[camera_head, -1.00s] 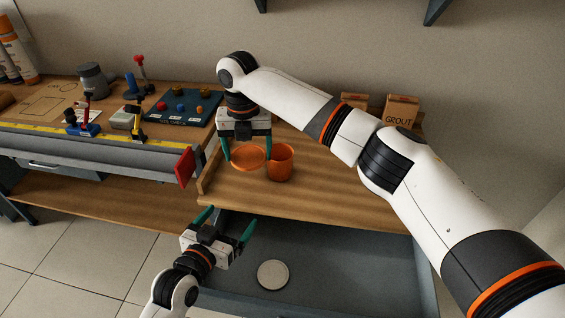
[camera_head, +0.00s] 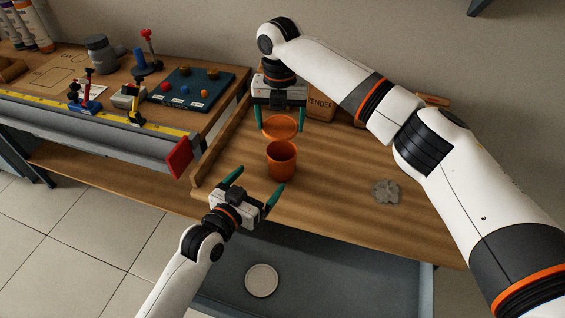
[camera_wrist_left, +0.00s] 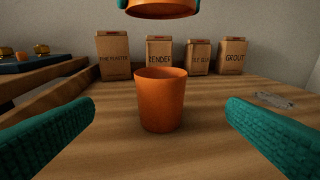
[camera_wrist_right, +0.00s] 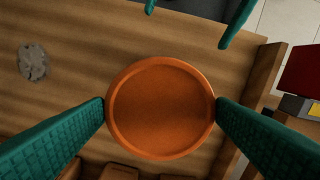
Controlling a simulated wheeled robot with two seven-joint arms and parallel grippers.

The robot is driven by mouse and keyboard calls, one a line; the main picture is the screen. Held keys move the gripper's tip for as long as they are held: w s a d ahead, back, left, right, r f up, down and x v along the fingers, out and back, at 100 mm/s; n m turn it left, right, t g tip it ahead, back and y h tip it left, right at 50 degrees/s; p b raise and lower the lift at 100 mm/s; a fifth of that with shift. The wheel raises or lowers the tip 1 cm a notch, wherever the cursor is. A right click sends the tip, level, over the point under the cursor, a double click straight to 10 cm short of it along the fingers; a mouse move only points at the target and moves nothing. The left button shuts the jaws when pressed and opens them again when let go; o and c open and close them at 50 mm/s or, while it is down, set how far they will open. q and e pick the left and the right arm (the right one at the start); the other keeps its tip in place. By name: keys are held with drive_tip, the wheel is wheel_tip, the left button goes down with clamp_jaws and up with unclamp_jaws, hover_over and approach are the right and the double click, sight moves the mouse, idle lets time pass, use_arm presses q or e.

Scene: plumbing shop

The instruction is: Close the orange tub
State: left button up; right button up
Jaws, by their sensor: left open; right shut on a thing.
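The orange tub (camera_head: 282,164) stands upright on the wooden bench top; its mouth is open in the left wrist view (camera_wrist_left: 160,103).
Several cardboard boxes (camera_wrist_left: 166,54) stand at the back of the bench. A grey lump (camera_head: 386,191) lies to the right of the tub. A red plate (camera_head: 179,157) ends the left bench. The bench around the tub is clear.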

sight(288, 149)
use_arm(q)
drive_tip(key=x, duration=1.2)
drive_tip(key=shift+w+d+f, duration=0.1)
drive_tip(key=shift+d+f, duration=0.05)
use_arm(e)
drive_tip(key=shift+w+d+f, duration=0.1)
drive_tip(key=shift+d, duration=0.05)
use_arm(q)
drive_tip(key=shift+c, duration=0.5)
drive_tip(key=c, duration=1.4)
use_arm(e)
drive_tip(key=shift+f, duration=2.5)
drive_tip(key=shift+f, duration=0.9)
drive_tip(key=shift+f, duration=0.55)
drive_tip(key=o, duration=0.9)
drive_tip(key=shift+o, duration=0.2)
